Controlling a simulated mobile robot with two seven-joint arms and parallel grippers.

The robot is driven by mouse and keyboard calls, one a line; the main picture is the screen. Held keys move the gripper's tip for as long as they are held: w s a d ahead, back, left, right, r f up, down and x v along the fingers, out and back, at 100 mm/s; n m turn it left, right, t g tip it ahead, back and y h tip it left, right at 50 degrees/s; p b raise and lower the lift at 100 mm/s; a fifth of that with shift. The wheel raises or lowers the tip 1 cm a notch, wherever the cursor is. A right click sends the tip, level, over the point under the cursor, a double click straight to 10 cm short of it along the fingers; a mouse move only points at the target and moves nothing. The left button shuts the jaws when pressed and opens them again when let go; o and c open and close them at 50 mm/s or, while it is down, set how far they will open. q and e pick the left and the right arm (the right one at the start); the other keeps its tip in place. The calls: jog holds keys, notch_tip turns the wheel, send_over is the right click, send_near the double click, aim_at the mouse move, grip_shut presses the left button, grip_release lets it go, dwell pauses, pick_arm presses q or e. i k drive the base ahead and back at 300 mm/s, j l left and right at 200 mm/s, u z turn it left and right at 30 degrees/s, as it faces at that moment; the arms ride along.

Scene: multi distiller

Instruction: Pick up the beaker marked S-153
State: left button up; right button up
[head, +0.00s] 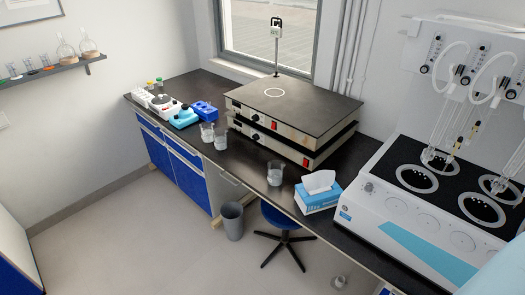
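Two clear glass beakers stand close together on the dark bench: one beaker (207,132) on the left and one beaker (221,139) beside it, in front of the hotplate's left end. A third beaker (274,174) stands alone near the bench's front edge, left of the tissue box. Each seems to hold something pale. No marking is readable at this size, so I cannot tell which is S-153. Neither of my grippers is in view.
A large stacked hotplate (300,110) fills the bench behind the beakers. A tissue box (318,192) and a big white distiller (415,215) stand to the right. Small devices (165,105) stand left. A bin (232,220) and a stool (283,235) are below; open floor lies left.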

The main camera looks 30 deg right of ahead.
aim_at(220, 140)
jog(key=i+j+z, duration=0.1)
jog(key=z, duration=0.35)
jog(key=i+j+z, duration=0.1)
jog(key=z, duration=0.4)
jog(key=i+j+z, duration=0.15)
jog(key=z, duration=0.3)
jog(key=i+j+z, duration=0.1)
jog(key=j+z, duration=0.25)
jog(key=j, duration=0.15)
jog(key=j+z, duration=0.35)
jog(key=j, duration=0.15)
jog(key=j+z, duration=0.35)
jog(key=j, duration=1.7)
jog(key=k+j, duration=0.15)
jog(key=j, duration=0.85)
jog(key=i+z, duration=0.05)
